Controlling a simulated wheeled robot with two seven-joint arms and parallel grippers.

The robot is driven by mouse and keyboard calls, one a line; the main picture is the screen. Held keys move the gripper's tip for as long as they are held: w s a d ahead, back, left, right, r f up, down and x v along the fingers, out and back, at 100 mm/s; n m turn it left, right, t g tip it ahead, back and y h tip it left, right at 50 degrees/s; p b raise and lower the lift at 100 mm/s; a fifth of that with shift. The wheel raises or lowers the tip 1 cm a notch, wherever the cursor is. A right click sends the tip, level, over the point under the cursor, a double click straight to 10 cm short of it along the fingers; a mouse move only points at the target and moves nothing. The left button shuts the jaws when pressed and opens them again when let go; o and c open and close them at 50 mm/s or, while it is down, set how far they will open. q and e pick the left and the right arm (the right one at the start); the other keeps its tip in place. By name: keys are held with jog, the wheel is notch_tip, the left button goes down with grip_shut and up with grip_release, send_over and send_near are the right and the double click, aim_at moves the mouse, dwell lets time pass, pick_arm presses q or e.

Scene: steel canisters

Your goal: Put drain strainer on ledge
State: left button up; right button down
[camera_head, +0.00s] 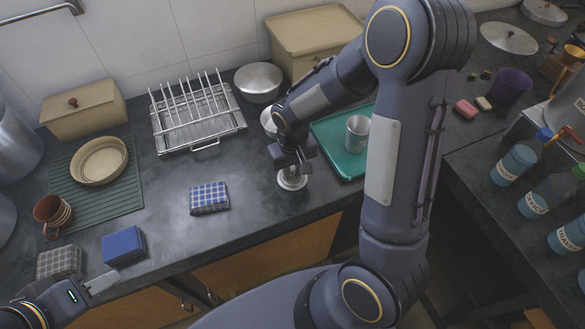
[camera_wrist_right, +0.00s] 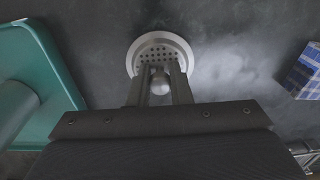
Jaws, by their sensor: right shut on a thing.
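The drain strainer (camera_head: 292,181) is a round metal disc with small holes and a knob in its middle. It is at the dark counter's surface, near the front edge; I cannot tell whether it touches the counter. My right gripper (camera_head: 291,164) is above it, and in the right wrist view the fingers (camera_wrist_right: 160,88) are shut on the knob of the strainer (camera_wrist_right: 160,48). My left gripper (camera_head: 98,286) is at the lower left, in front of the blue folded cloth; its jaw gap does not show clearly. I cannot tell which surface is the ledge.
A teal tray (camera_head: 324,136) with a metal cup (camera_head: 357,133) lies right of the strainer. A blue checked cloth (camera_head: 209,198) lies to its left. A wire dish rack (camera_head: 197,118) and steel bowl (camera_head: 259,81) stand behind. Bare counter (camera_head: 165,185) lies between cloth and mat.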

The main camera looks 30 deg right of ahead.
jog(key=shift+f, duration=0.2)
jog(key=c, duration=1.3)
grip_release()
jog(key=shift+r, duration=0.1)
